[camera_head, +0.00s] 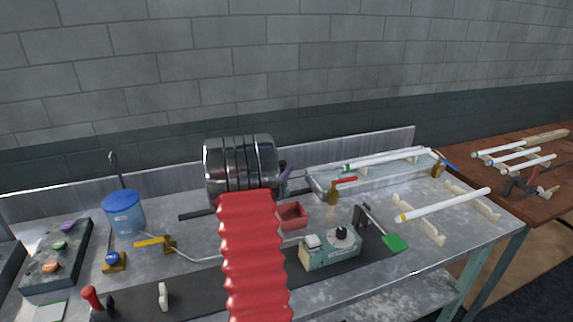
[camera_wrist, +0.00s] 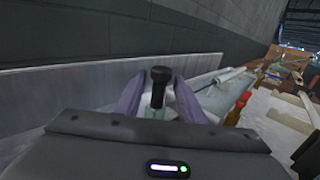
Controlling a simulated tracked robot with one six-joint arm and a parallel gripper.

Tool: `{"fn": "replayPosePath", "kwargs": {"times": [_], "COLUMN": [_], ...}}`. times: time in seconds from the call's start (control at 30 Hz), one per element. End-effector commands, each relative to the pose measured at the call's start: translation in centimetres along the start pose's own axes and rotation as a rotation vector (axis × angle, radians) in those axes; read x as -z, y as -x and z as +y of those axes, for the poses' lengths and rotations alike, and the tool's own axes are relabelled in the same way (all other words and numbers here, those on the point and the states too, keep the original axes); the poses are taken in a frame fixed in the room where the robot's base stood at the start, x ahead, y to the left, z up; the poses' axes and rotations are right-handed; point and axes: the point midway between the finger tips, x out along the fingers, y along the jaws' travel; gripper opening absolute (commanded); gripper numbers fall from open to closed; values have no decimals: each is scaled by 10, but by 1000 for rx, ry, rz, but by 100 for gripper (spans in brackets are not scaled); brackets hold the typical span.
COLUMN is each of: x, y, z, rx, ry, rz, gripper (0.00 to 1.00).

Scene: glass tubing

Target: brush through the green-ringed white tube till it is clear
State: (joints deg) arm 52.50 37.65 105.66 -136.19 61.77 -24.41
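The green-ringed white tube (camera_head: 385,158) lies lengthwise over the shallow metal tray at the back right, its green ring near its left end. My gripper (camera_wrist: 160,100) is to its left, apart from it, pointing right along the bench. Its purple fingers close from both sides on a black rod (camera_wrist: 160,92) with a wider round end. In the head view the rod (camera_head: 197,213) shows on both sides of my wrist. Most of my gripper is hidden there; one finger shows. I cannot make out bristles or the inside of the tube.
A yellow-ringed white tube (camera_head: 445,204) rests on cream supports at the right. A red box (camera_head: 292,216), a teal device (camera_head: 330,248) and a blue-lidded container (camera_head: 125,213) stand on the bench. The wall and metal backsplash (camera_wrist: 60,92) are close on the left in the wrist view.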

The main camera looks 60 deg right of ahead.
Motion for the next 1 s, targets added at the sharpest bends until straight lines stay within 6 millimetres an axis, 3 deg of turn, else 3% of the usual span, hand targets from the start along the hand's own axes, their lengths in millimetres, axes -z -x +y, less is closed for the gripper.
{"fn": "replayPosePath", "kwargs": {"times": [0.2, 0.4, 0.73, 1.0], "x": [1, 1, 0, 0], "y": [-33, -49, -52, -52], "z": [0, 1, 1, 2], "rx": [0, -1, -2, -2], "ry": [0, 0, 0, 0], "rz": [0, 1, 1, 1], "gripper": [36, 36, 36, 17]}}
